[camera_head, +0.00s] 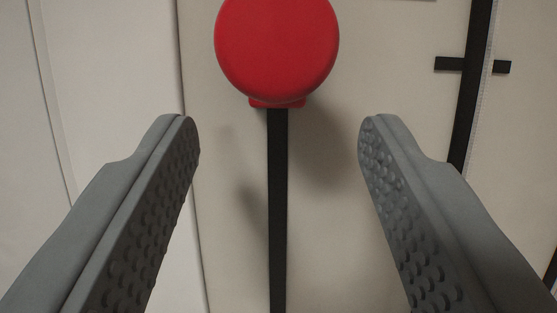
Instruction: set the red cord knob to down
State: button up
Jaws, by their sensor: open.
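The red cord knob (277,45) is a round red disc at the top centre, cut off by the upper edge of the picture. A small red base shows under it. It sits on a black vertical strip (278,210) that runs down the pale panel below it. My gripper (279,130) is open, its two grey fingers wide apart. The fingertips lie left and right of the strip, a little lower in the picture than the knob. Nothing is between the fingers except the view of the strip and panel. I cannot tell the gap in depth to the knob.
The panel (330,230) is pale and flat. A second black strip (475,80) with short black cross marks (449,64) stands to the right. A white surface (110,80) with a vertical seam is at the left. The strip below the knob is clear.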

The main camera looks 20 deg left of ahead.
jog(key=v, duration=1.7)
jog(key=shift+f, duration=0.1)
jog(key=s+a+f+m+t+h, duration=0.2)
jog(key=s+a+h, duration=0.1)
jog(key=a, duration=0.3)
jog(key=s+a+f+m+t+h, duration=0.2)
jog(key=s+a+f+h, duration=0.1)
jog(key=a, duration=0.4)
jog(key=s+a+f+g, duration=0.2)
jog(key=s+a+f, duration=0.2)
jog(key=f, duration=0.8)
jog(key=s+a+f+g+h, duration=0.1)
jog(key=s+a+f+g, duration=0.2)
jog(key=f, duration=0.9)
jog(key=s+a+f+g, duration=0.2)
jog(key=s+a+f, duration=0.4)
jog(key=f, duration=0.6)
jog(key=shift+s+f+g+h, duration=0.2)
jog(key=shift+f+g+h, duration=0.1)
jog(key=shift+f, duration=0.05)
jog(key=shift+a, duration=0.15)
jog(key=shift+c, duration=0.3)
